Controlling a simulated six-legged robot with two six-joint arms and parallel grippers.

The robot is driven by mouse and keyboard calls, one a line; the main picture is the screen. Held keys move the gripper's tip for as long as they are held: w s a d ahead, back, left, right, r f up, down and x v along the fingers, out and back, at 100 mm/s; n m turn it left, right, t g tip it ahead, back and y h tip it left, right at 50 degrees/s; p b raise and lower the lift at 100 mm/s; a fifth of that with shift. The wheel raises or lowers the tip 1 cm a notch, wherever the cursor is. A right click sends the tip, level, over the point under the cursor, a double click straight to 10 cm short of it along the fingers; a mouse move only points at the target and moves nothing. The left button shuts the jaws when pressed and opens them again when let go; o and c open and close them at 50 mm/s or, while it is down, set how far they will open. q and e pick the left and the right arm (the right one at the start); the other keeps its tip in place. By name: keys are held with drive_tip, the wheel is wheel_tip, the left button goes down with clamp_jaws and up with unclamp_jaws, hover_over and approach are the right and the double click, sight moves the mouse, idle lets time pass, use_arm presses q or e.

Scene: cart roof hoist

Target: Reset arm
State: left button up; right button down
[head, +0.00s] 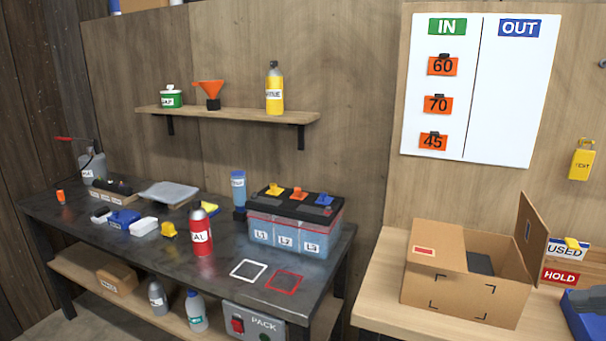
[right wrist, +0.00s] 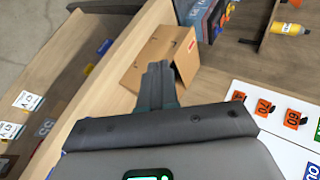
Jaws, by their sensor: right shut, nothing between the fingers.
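My right gripper (right wrist: 158,85) shows in the right wrist view as dark fingers pressed together with nothing between them. In that picture it overlaps the open cardboard box (right wrist: 140,63), and I cannot tell how far apart they are. The same box (head: 462,295) stands on the light wooden bench at the right of the head view, its flap raised. I cannot make out a gripper clearly in the head view. My left gripper is not in view.
A dark workbench (head: 150,255) carries a battery (head: 290,232), a red bottle (head: 202,234) and several small parts. A white board (head: 510,95) with orange number tags hangs above the box. A blue bin (head: 575,322) sits at the lower right edge.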

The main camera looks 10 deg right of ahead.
drive_tip(key=w+a+f+g+p, duration=0.1)
drive_tip(key=w+a+f+g, duration=0.15)
drive_tip(key=f, duration=0.65)
drive_tip(key=w+a+f+g+p, duration=0.1)
drive_tip(key=w+a+f, duration=0.25)
drive_tip(key=f, duration=0.55)
drive_tip(key=w+a+f+g+p, duration=0.1)
drive_tip(key=w+a+f+p, duration=0.15)
drive_tip(key=f, duration=0.75)
drive_tip(key=s+a+f+n+g+h+p, duration=0.1)
drive_tip(key=s+a+f+n+g, duration=0.15)
drive_tip(key=a+f, duration=0.4)
drive_tip(key=s+a+f+n+g+p, duration=0.1)
drive_tip(key=s+a+f+n, duration=0.15)
drive_tip(key=a+f, duration=0.45)
drive_tip(key=s+a+f+n+p, duration=0.1)
drive_tip(key=s+a+f+n, duration=0.2)
drive_tip(key=s+a, duration=0.8)
drive_tip(key=shift+n+g, duration=0.3)
drive_tip(key=shift+d, duration=0.2)
